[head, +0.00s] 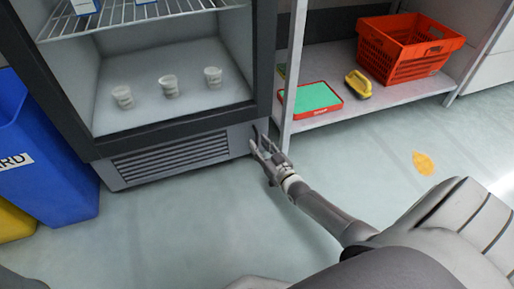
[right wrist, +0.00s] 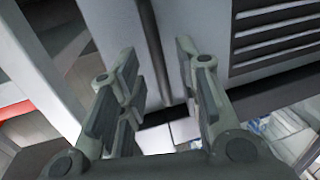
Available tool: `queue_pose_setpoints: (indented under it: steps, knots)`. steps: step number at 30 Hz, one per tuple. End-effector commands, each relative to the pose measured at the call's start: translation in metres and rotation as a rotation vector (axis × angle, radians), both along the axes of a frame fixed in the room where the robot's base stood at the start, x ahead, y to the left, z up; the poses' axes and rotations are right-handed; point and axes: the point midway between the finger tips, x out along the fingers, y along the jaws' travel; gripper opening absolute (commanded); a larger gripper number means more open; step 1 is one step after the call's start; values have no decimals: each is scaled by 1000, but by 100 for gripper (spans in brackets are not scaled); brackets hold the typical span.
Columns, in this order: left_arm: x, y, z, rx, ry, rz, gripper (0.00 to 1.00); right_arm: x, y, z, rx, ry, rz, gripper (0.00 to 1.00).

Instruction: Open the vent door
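The vent door (head: 172,158) is a grey slatted panel at the foot of the fridge, and it looks shut. Its dark slats also show at the upper right of the right wrist view (right wrist: 275,35). My right gripper (head: 262,142) is at the panel's right end, near the fridge's lower right corner. In the right wrist view its two fingers stand apart with nothing held between them. A dark upright strip (right wrist: 155,50) shows between and beyond the fingers. I cannot tell whether a finger touches the panel. My left gripper is not in view.
The fridge holds several cups (head: 169,86). A shelf (head: 350,103) at the right bears an orange basket (head: 400,65), a red-rimmed green tray (head: 312,97) and a yellow item (head: 358,84); its post stands close beside my right gripper. A blue bin (head: 45,160) stands left.

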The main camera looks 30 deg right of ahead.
Motion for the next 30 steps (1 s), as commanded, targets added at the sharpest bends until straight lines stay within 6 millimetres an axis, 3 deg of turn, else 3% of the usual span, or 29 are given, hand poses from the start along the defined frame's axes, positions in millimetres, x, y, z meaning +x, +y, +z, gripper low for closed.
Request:
queue_pose_setpoints:
  steps: [6,16,24,30]
  knots:
    - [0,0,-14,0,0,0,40,20,-1,-1,-1,-1,1,32]
    - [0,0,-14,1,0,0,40,22,-1,0,0,1,0,32]
    - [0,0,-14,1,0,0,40,22,-1,0,0,1,0,0]
    - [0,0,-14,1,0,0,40,22,-1,0,0,1,0,0]
